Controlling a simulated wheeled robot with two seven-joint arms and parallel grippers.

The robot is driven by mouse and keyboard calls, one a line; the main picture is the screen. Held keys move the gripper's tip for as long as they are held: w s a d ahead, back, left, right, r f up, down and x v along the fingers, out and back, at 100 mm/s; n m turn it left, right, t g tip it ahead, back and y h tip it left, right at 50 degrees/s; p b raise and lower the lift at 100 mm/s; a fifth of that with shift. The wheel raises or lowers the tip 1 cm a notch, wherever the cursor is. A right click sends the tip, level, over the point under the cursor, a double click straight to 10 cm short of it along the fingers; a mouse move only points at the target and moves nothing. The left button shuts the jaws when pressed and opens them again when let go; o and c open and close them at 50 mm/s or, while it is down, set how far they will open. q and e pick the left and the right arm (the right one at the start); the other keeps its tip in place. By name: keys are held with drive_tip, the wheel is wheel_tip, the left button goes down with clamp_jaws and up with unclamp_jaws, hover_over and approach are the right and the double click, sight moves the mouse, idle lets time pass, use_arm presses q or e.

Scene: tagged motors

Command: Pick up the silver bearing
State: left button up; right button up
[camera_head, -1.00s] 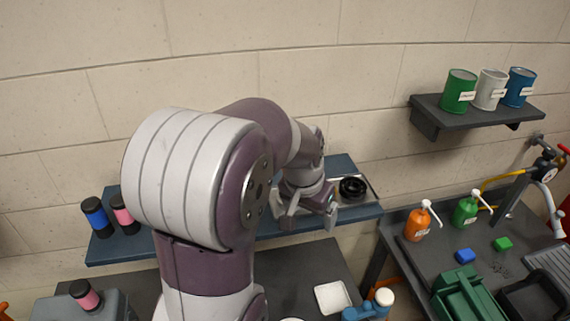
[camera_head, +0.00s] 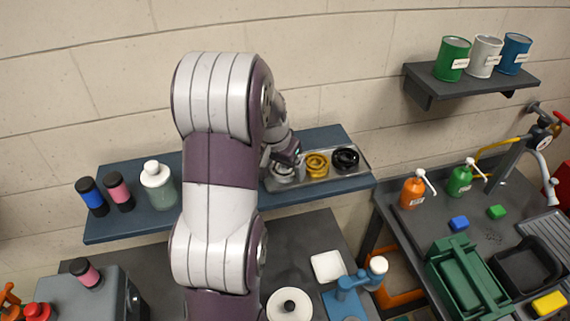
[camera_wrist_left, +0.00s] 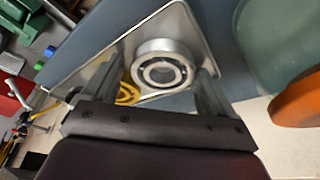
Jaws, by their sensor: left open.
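The silver bearing (camera_head: 283,173) sits at the left end of a metal tray (camera_head: 327,178) on the blue wall shelf, partly hidden by my left gripper (camera_head: 287,158) in the head view. In the left wrist view the bearing (camera_wrist_left: 163,66) is a ring with a dark centre. My left gripper (camera_wrist_left: 160,80) is open there, with one finger on each side of the bearing. I cannot tell whether the fingers touch it. My right gripper is out of view.
A yellow bearing (camera_head: 317,165) and a black bearing (camera_head: 345,160) share the tray, to the right.

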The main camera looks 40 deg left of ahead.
use_arm(q)
drive_tip(key=shift+d+f, duration=0.1)
drive_tip(key=shift+s+a, duration=0.2)
drive_tip(key=shift+a, duration=0.15)
drive_tip(key=c, duration=0.9)
drive_tip(key=shift+c, duration=0.6)
drive_tip(key=shift+w+d, duration=0.1)
drive_tip(key=shift+d, duration=0.05)
